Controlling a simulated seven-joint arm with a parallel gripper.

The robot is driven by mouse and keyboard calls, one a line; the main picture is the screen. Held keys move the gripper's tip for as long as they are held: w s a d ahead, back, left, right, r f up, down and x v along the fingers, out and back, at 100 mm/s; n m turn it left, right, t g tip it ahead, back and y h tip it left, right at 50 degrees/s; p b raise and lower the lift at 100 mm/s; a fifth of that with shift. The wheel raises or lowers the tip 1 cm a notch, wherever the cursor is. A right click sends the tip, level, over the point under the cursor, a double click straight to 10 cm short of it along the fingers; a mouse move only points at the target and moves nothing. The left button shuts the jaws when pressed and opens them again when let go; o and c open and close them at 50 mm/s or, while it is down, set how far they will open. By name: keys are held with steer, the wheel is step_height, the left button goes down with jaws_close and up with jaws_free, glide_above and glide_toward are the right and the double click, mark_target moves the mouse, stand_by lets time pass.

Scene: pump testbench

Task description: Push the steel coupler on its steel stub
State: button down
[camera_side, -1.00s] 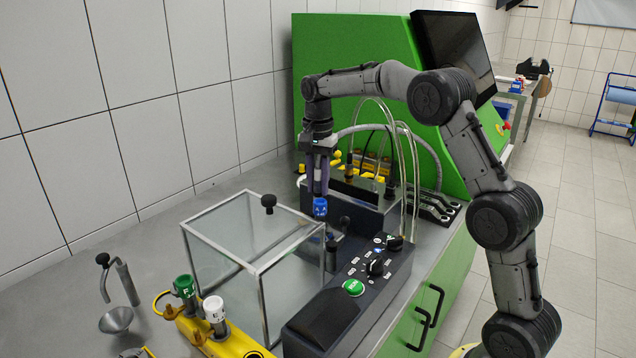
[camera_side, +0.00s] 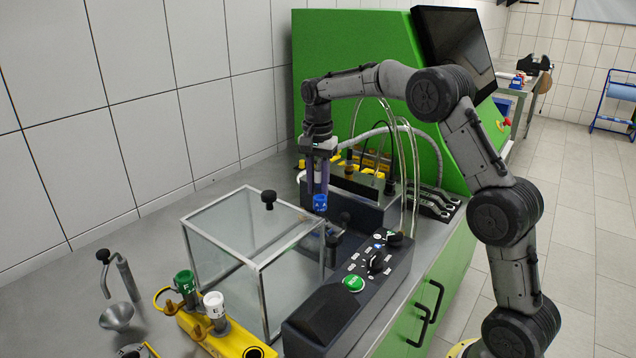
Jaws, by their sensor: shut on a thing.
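My gripper (camera_side: 319,188) points down over the bench, behind the clear box. It is shut on a coupler, of which I make out a blue part with white marking (camera_side: 320,203) at the fingertips. No bare steel shows on it at this size. The steel stub cannot be told apart here; the area beneath the blue part is dark and partly hidden by the box and the control panel. I cannot tell whether the coupler touches a stub.
A clear box with a black knob (camera_side: 268,197) stands left of my gripper. A black control panel (camera_side: 330,312) is in front. Clear hoses (camera_side: 405,165) rise at right. A yellow rack (camera_side: 232,342) holds a green (camera_side: 185,283) and a white coupler (camera_side: 214,305). The bench's left back is clear.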

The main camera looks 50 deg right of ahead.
steer(key=shift+f, duration=0.65)
stand_by(1.1)
steer(key=c, duration=0.6)
jaws_free()
steer(key=shift+r, duration=3.55)
